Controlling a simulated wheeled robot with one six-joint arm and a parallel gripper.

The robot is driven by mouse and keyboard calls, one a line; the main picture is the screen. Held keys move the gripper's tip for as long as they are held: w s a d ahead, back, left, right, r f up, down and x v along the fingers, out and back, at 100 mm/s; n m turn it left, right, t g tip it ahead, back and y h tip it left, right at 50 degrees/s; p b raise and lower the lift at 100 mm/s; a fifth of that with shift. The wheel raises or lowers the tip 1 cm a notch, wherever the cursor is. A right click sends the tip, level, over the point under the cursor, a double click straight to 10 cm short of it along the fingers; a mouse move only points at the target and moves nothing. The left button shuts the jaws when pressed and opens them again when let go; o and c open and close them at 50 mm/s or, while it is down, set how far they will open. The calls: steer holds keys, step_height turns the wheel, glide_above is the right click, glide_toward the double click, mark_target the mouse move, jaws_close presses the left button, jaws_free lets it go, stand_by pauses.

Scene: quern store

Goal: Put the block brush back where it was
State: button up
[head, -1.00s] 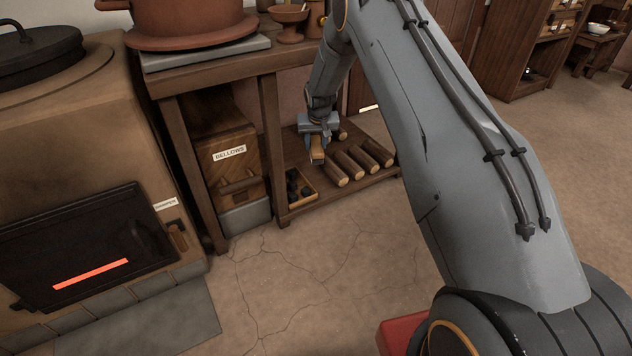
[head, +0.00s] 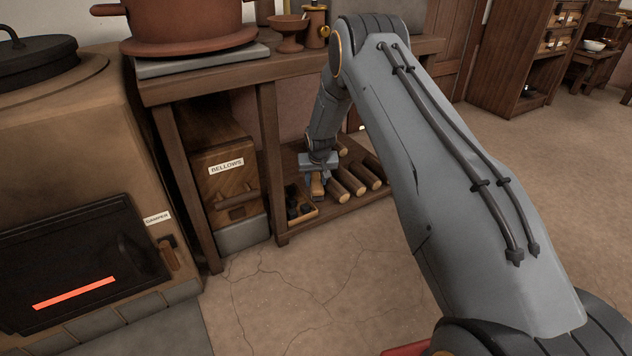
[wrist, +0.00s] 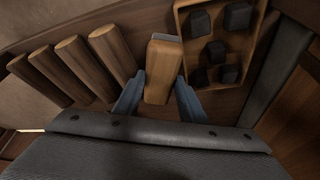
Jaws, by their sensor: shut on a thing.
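The block brush is a small wooden block (wrist: 163,72) with a pale grey end, held between the blue fingers of my gripper (wrist: 158,98) in the wrist view. In the head view my gripper (head: 318,172) is low over the bottom shelf (head: 330,210), with the brush (head: 317,187) below it. The brush lies between the tray of dark lumps and the nearest log. I cannot tell whether it touches the shelf. Its underside is hidden.
A wooden tray (wrist: 181,30) with several dark lumps is close on the brush's right in the wrist view. Several round logs (wrist: 112,50) lie on its left. The bellows box (head: 225,165) stands left of a table leg (head: 268,150). The tabletop (head: 200,88) is above.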

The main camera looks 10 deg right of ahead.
steer(key=shift+f, duration=0.1)
steer(key=shift+f, duration=0.35)
steer(key=o, duration=1.1)
steer(key=shift+r, duration=0.1)
steer(key=shift+r, duration=0.3)
steer(key=p+v, duration=0.5)
steer(key=v, duration=0.7)
steer(key=shift+p, duration=0.3)
